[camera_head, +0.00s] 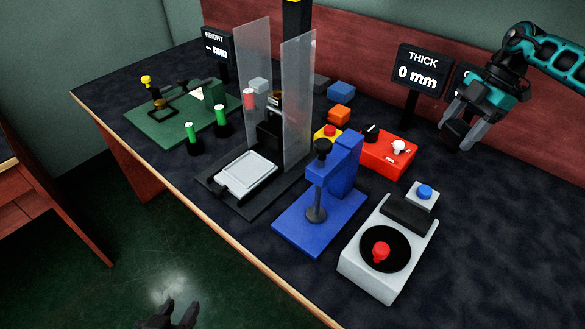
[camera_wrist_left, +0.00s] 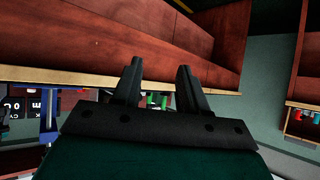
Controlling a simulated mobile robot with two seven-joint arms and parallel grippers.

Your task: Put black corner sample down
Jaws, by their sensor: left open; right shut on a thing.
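My right gripper (camera_head: 462,135) is in the upper right of the head view, above the table's back right part, its fingers pointing down and left. It is shut on the black corner sample (camera_head: 454,131), a small dark piece between the fingers, partly hidden by them. It looks held above the table, apart from the displays. My left gripper (camera_head: 176,318) is at the bottom of the head view, in front of the table edge, open and empty. Its two spread fingers also show in the left wrist view (camera_wrist_left: 155,85).
The table holds a blue press (camera_head: 320,215), a grey device with a red knob (camera_head: 355,265), a red box (camera_head: 388,155), a scale between clear panels (camera_head: 245,175) and a green board (camera_head: 165,125). A THICK display (camera_head: 418,75) stands behind. The table's right side is clear.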

